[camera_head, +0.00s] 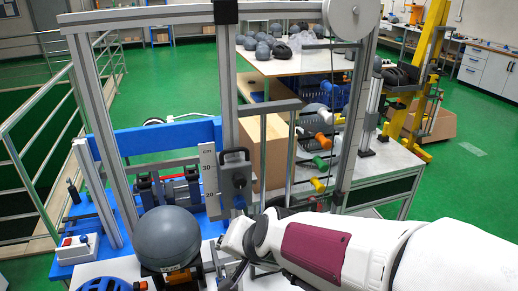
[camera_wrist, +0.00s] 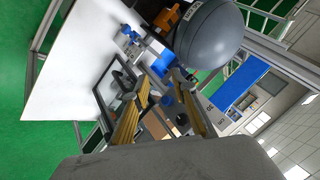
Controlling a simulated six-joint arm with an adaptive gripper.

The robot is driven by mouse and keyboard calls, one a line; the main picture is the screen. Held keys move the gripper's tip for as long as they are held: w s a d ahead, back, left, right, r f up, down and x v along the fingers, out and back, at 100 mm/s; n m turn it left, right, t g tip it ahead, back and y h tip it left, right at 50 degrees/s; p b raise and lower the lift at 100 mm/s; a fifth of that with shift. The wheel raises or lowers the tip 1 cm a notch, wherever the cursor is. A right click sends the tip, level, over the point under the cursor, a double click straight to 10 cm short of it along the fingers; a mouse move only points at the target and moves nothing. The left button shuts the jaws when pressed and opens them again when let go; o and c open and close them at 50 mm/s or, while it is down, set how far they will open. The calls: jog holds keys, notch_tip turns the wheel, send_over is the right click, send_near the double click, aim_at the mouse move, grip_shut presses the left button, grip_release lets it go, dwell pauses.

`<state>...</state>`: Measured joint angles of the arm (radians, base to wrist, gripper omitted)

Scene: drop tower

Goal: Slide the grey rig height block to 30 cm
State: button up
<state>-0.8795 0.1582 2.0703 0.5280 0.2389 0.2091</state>
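The grey rig height block (camera_head: 236,183), with a dark handle on top, sits on the upright of the drop tower. Beside its left side is a white scale (camera_head: 209,180) with marks that read 30 and 20. The block spans roughly the stretch between these marks, and I cannot tell its exact reading. My gripper (camera_head: 234,268) is below the block, apart from it and partly hidden by my arm. In the wrist view my gripper (camera_wrist: 163,88) has its two yellowish fingers spread, with nothing clearly held between them. I cannot surely identify the block in that view.
A grey helmeted headform or ball (camera_head: 168,238) stands just left of my gripper and looms at the top of the wrist view (camera_wrist: 210,35). A control box (camera_head: 77,248) and a blue helmet (camera_head: 106,285) are at lower left. Tower posts (camera_head: 100,130) and rods surround the block.

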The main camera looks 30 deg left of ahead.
jog(key=w+a+m+t, duration=0.1)
jog(key=w+a+m, duration=0.1)
jog(key=a, duration=0.2)
jog(key=w+a+m+t+y, duration=0.1)
jog(key=a+m+t, duration=0.1)
jog(key=a, duration=0.3)
jog(key=w+a+r+m+t, duration=0.1)
jog(key=w+a+m, duration=0.1)
jog(key=a, duration=0.3)
jog(key=shift+w+a+r+t+y, duration=0.1)
jog(key=shift+w+a+t+y, duration=0.1)
jog(key=shift+w+t+y, duration=0.15)
jog(key=w+r+m+t, duration=0.3)
jog(key=w+r+m, duration=0.1)
jog(key=w, duration=0.1)
jog(key=m+t+h, duration=0.3)
jog(key=m, duration=0.2)
send_near(235, 151)
jog(key=shift+w+a+f, duration=0.1)
jog(key=shift+w, duration=0.1)
jog(key=shift+w, duration=0.15)
jog(key=shift+x, duration=3.8)
